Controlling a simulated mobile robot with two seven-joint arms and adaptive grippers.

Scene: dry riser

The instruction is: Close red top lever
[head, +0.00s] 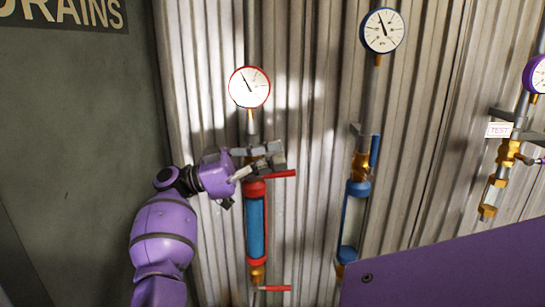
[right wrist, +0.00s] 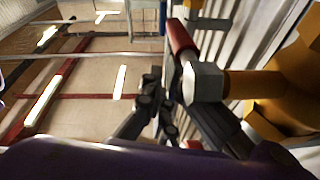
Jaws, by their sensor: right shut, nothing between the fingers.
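The red top lever (head: 283,173) sticks out level to the right from the top of the red-trimmed riser, below the red-rimmed gauge (head: 249,87). In the right wrist view the red lever (right wrist: 181,38) is beside a grey nut (right wrist: 203,82) on a brass valve body (right wrist: 283,92). My right gripper (head: 268,157) is shut and empty. It is in front of the riser pipe, just above the lever, and hides the valve there. Its dark fingers (right wrist: 158,105) appear close to the lever; I cannot tell whether they touch. My left gripper is not in view.
A red bottom lever (head: 274,288) points right at the riser's lower end. A blue-trimmed riser (head: 355,190) with its gauge (head: 382,30) stands to the right. A purple gauge (head: 537,74) and a TEST tag (head: 499,130) are farther right. Corrugated wall (head: 305,90) stands close behind.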

